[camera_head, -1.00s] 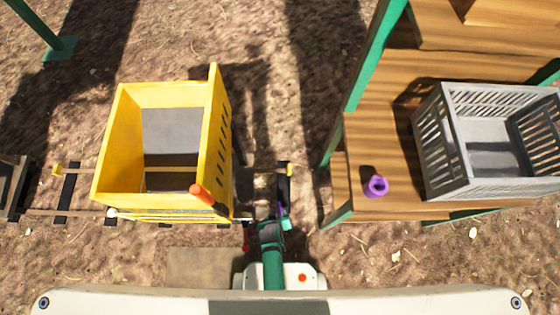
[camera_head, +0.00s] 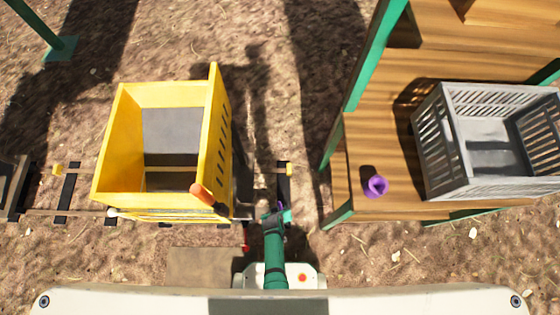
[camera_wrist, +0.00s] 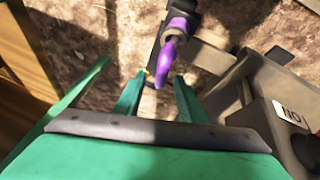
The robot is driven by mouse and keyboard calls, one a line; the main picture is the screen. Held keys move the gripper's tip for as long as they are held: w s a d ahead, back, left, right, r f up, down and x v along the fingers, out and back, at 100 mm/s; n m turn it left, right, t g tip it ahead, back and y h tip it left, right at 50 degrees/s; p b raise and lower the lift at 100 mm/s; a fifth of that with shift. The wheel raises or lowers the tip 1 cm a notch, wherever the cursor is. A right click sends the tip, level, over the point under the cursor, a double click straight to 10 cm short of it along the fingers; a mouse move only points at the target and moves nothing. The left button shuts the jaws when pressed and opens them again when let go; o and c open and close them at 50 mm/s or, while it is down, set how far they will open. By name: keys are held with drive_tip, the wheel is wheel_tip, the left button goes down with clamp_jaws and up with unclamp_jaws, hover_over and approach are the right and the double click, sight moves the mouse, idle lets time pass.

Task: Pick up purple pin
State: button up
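The purple pin (camera_wrist: 176,42) shows in the wrist view, upright in a dark bracket, with its pointed end toward the gap between my fingers. My gripper (camera_wrist: 161,76) is open, with its two teal fingers apart. The pin's tip appears between or just beyond the fingertips; I cannot tell if they touch it. In the head view my gripper (camera_head: 279,215) is low beside the right end of the yellow cart, and the pin is mostly hidden there.
A wooden platform (camera_head: 375,130) at right holds a purple ring-like piece (camera_head: 376,187) and a grey crate (camera_head: 432,150).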

sight(281, 208)
drive_tip(key=x, duration=0.3)
drive_tip(key=shift+a, duration=0.1)
drive_tip(key=shift+w+f, duration=0.3)
drive_tip(key=shift+f, duration=0.25)
drive_tip(key=shift+s, duration=0.1)
drive_tip(key=shift+d, duration=0.25)
drive_tip(key=c, duration=0.5)
clamp_jaws()
drive_tip(key=shift+a, duration=0.1)
